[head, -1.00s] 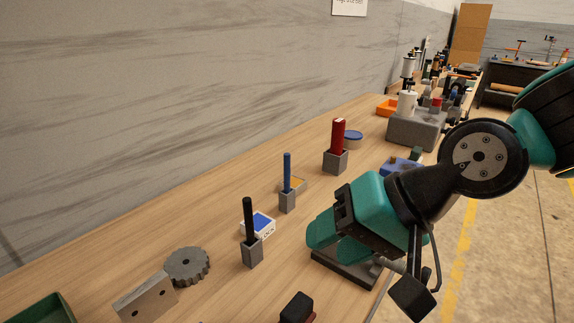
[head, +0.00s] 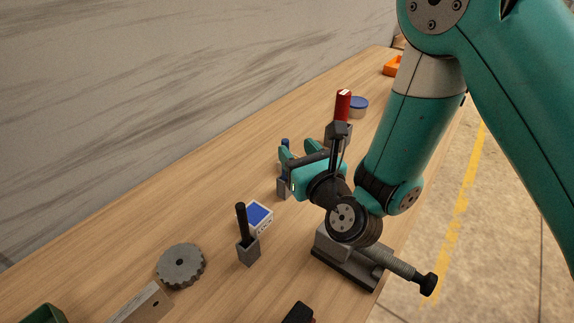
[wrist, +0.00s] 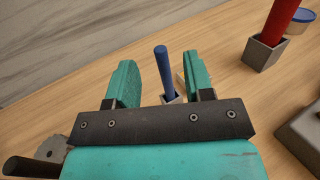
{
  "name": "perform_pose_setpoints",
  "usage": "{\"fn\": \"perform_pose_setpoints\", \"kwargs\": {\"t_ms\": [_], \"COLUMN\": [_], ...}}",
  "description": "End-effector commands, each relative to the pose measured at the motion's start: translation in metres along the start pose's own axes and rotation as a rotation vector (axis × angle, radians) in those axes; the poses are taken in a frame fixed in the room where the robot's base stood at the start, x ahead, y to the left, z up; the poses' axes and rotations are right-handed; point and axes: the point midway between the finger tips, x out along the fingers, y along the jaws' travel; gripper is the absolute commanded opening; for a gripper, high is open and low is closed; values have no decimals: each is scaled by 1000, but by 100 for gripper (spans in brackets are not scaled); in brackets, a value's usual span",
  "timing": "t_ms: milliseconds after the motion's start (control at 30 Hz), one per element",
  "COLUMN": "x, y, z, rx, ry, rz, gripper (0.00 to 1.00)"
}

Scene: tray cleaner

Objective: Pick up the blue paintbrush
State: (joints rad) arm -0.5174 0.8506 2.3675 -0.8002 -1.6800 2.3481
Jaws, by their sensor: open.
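The blue paintbrush (wrist: 164,72) stands upright in a small grey holder (wrist: 172,98) on the wooden bench. In the wrist view its blue handle shows between the two teal fingers of my gripper (wrist: 162,80), which are apart with a gap on each side of it. I cannot tell whether the handle is fully inside the jaws in depth. In the head view my gripper (head: 285,155) is at the holder, and only the top of the blue paintbrush (head: 285,142) and part of the grey holder (head: 283,187) show. The gripper hides the rest.
A red-handled tool (head: 343,105) in a grey holder stands just beyond, and a black-handled one (head: 242,220) stands nearer. A white and blue box (head: 258,215), a gear (head: 181,265) and a vise (head: 345,258) lie around. The bench along the wall is clear.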

Motion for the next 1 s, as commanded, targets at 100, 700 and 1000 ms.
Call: {"fn": "perform_pose_setpoints", "kwargs": {"t_ms": [100, 700, 1000], "x": [0, 55, 74], "y": [1, -2, -2], "z": [-28, -33, -38], "rx": [-4, -3, -4], "ry": [5, 1, 0], "rz": [4, -1, 0], "gripper": [48, 48, 48]}}
